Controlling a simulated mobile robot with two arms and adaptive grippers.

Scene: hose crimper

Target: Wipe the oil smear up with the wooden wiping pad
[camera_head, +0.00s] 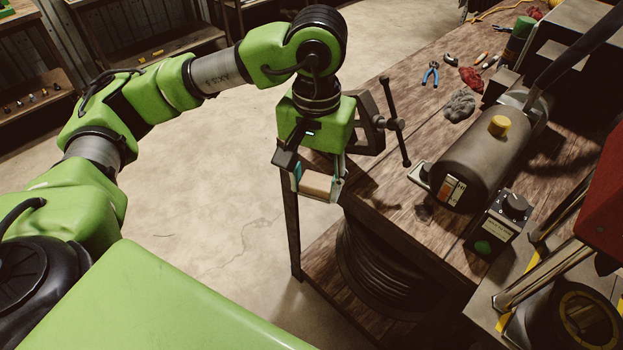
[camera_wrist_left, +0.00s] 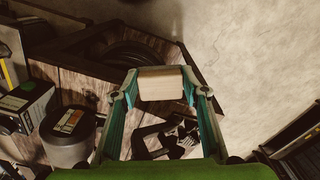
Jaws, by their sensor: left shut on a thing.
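My left gripper (camera_head: 318,187) is shut on the wooden wiping pad (camera_head: 315,184), a pale block. In the left wrist view the pad (camera_wrist_left: 160,84) sits between the two fingertips of the left gripper (camera_wrist_left: 160,90). The pad is at the near-left corner of the wooden bench (camera_head: 385,189), apparently off the bench top with floor behind it. A small dark patch (camera_head: 424,212) on the bench top, just left of the grey cylinder, may be the oil smear. My right gripper is not in view.
A vise with a black handle (camera_head: 394,124) stands at the bench edge beside the gripper. A grey cylinder (camera_head: 470,165) and a control box with a green button (camera_head: 497,225) stand to the right. Coiled hose (camera_head: 385,275) lies below. Pliers (camera_head: 431,74) and rags lie farther back.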

